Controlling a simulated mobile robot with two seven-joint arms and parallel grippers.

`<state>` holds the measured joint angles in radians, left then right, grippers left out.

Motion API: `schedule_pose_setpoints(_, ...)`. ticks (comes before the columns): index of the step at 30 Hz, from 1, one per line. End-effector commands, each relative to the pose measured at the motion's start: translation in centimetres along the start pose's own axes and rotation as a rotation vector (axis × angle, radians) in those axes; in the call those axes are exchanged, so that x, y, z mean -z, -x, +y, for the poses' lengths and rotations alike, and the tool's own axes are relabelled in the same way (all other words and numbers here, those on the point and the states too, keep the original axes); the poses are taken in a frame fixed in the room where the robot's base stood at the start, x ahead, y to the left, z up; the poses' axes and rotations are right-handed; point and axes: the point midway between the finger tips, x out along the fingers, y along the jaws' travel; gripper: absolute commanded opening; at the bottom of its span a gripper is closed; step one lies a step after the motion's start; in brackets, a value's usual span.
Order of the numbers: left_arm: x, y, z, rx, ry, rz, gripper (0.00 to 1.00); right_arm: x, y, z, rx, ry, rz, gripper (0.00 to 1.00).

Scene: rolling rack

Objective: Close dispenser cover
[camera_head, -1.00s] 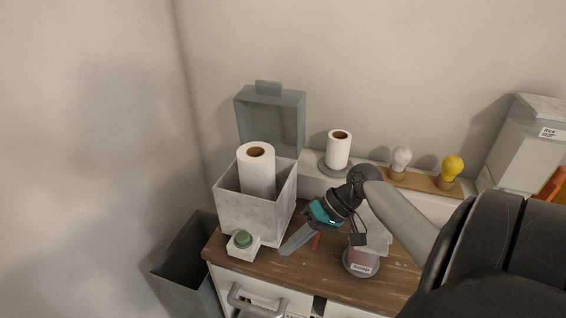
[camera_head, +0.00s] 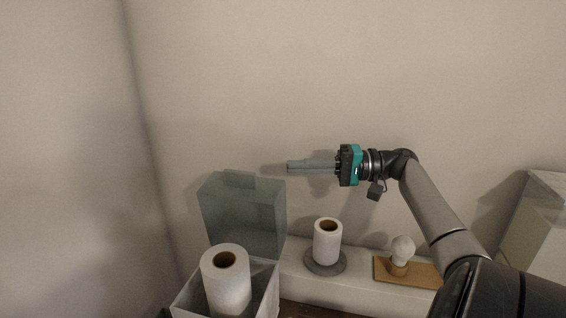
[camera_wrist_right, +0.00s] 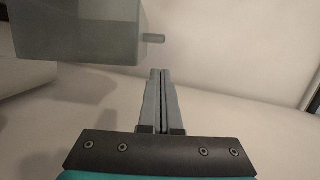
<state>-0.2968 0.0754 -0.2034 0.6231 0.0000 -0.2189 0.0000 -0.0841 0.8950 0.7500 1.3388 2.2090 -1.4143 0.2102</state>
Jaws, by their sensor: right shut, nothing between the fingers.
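The dispenser is a pale marbled box (camera_head: 262,296) at the bottom of the head view, with a white paper roll (camera_head: 228,290) standing in it. Its translucent grey cover (camera_head: 243,215) stands open and upright at the back of the box, with a tab (camera_head: 240,179) on its top edge. My right gripper (camera_head: 290,167) is shut and empty. It is raised to the right of the cover's top, apart from it, with its fingers pointing left. In the right wrist view the cover (camera_wrist_right: 80,35) fills the upper left, beyond the shut fingers (camera_wrist_right: 160,72). My left gripper is out of view.
A second paper roll (camera_head: 327,242) stands on a round grey base (camera_head: 325,264) on the white ledge. A bulb (camera_head: 402,249) sits on a wooden holder (camera_head: 418,272) to its right. A pale box (camera_head: 535,225) is at the far right.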

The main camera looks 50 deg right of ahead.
Motion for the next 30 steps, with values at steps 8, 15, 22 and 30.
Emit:
schedule_pose_setpoints(8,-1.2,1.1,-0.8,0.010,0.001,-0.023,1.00,-0.1,-4.7,-0.2,0.000,0.000,-0.004,0.00)
schedule_pose_setpoints(15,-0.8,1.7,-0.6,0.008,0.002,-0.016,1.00,-0.1,-7.8,-0.1,-0.001,0.001,-0.002,0.00)
schedule_pose_setpoints(22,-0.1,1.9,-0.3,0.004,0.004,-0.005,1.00,-0.1,-9.0,0.0,-0.001,0.001,-0.002,0.00)
schedule_pose_setpoints(30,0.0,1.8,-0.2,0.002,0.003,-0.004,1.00,-0.1,-9.0,0.1,-0.001,0.001,-0.002,0.00)
